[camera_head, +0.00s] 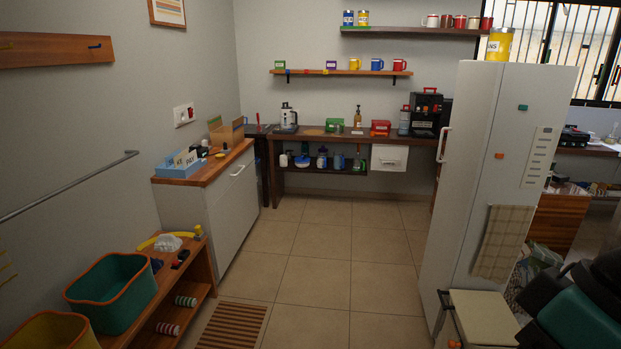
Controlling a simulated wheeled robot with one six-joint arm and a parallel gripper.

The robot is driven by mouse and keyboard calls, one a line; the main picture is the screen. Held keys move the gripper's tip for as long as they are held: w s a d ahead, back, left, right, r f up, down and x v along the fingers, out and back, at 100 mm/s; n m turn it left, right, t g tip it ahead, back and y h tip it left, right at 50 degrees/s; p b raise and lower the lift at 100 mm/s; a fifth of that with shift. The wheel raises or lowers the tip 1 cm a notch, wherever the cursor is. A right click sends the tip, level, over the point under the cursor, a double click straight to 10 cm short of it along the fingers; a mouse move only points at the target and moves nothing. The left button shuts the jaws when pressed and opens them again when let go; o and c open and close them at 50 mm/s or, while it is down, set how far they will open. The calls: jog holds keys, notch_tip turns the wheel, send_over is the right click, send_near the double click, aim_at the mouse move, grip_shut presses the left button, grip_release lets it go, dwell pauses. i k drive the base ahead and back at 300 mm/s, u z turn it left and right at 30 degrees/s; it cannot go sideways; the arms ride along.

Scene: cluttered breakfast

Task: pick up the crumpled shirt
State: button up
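A small white crumpled lump (168,242) lies on top of the low wooden shelf unit at the lower left, beside a curved yellow item (160,239). It looks like bunched cloth and is the only thing in view resembling a crumpled shirt, but it is too small to be certain.
A green bin (112,290) with an orange rim and a yellow bin (52,331) stand nearby. A white cabinet (211,205), a fridge (480,180) and a pale stool (484,318) flank open tiled floor (320,250). A striped mat (232,326) lies by the shelf.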

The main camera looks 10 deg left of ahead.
aim_at(165, 243)
jog(key=u, duration=0.2)
jog(key=i, duration=1.85)
jog(key=u, duration=1.25)
jog(key=i, duration=1.25)
jog(key=u, duration=1.25)
jog(key=i, duration=0.55)
jog(key=u, duration=0.15)
